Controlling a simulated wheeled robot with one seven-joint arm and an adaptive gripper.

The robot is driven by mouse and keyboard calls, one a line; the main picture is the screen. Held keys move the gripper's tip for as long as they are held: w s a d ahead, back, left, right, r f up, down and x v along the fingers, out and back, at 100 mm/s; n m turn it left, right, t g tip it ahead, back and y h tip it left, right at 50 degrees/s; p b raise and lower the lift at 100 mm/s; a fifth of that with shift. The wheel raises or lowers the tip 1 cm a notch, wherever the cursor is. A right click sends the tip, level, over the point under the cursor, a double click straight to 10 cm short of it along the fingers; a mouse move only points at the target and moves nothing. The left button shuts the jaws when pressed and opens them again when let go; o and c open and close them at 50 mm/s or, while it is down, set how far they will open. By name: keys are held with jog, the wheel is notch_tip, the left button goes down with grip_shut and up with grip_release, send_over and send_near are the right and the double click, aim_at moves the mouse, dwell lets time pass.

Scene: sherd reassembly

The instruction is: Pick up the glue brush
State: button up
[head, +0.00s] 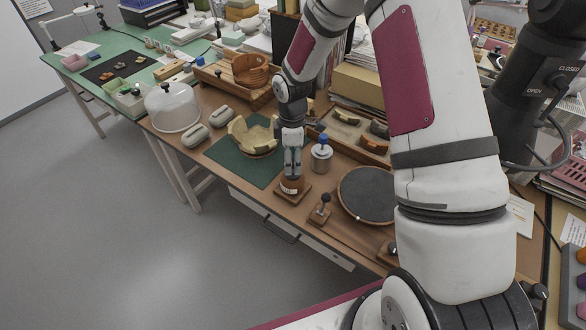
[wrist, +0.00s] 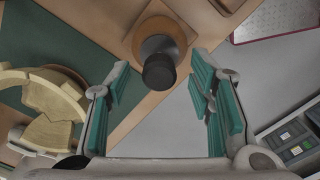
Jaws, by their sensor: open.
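A small brown pot with a pale label (head: 291,186) stands on a square wooden base near the front edge of the table. In the wrist view a dark upright cylinder (wrist: 159,71), possibly the glue brush's handle, rises from a round brown and grey top. I cannot make out bristles. My gripper (head: 291,172) is directly above the pot, pointing down. In the wrist view my gripper (wrist: 161,78) is open, its teal pads on either side of the dark cylinder with clear gaps. The lower part of the brush is hidden.
A partly rebuilt bowl (head: 253,138) sits on a green mat (head: 228,155) to the left. A metal can with a blue top (head: 321,154) stands close to the right of my gripper. A black-knobbed stand (head: 322,208) and a round dark turntable (head: 366,194) are further right.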

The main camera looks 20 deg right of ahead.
notch_tip(320, 180, down, 2)
jog(key=c, duration=1)
